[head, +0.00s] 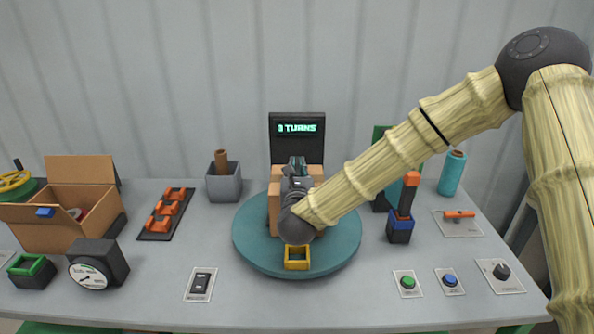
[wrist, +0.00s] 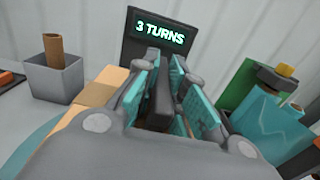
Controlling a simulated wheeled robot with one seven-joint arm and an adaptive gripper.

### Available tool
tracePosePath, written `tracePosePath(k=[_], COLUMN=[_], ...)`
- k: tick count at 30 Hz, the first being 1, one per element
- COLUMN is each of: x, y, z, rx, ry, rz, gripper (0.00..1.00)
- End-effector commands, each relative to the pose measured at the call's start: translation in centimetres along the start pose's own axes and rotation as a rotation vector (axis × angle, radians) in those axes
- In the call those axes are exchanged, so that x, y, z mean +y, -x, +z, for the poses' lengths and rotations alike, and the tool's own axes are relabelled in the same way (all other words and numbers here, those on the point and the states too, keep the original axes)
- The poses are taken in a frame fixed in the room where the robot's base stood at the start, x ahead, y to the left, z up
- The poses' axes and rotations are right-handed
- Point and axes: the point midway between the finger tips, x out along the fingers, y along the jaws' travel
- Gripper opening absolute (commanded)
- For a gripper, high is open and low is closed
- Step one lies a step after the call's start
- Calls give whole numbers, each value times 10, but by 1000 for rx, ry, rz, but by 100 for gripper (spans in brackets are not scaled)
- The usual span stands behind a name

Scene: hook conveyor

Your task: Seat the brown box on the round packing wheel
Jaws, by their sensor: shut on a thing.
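The brown box (head: 275,205) stands over the round teal packing wheel (head: 255,248), at its middle. My gripper (head: 296,168) reaches over the box from the front right, and its wrist hides much of the box. In the wrist view my gripper (wrist: 160,92) has its teal-padded fingers closed on a dark upright part (wrist: 158,110) between them. A tan side of the box (wrist: 100,90) shows left of the fingers there. The contact between the box's underside and the wheel is hidden.
A dark display (head: 297,128) reading "3 TURNS" stands behind the wheel. A yellow square frame (head: 297,264) is at the wheel's front. A grey pot (head: 224,184) stands left, a blue block with an orange-topped post (head: 401,228) right. An open carton (head: 65,225) is far left.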

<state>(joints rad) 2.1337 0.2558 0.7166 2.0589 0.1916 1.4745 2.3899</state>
Motion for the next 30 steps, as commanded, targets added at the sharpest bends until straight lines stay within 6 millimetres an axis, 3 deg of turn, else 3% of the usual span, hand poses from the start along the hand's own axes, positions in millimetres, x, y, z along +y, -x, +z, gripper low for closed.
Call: tracePosePath(k=[30], x=[0], y=[-1], z=[-3], rx=[-3], ry=[-1], rz=[0], gripper=[0])
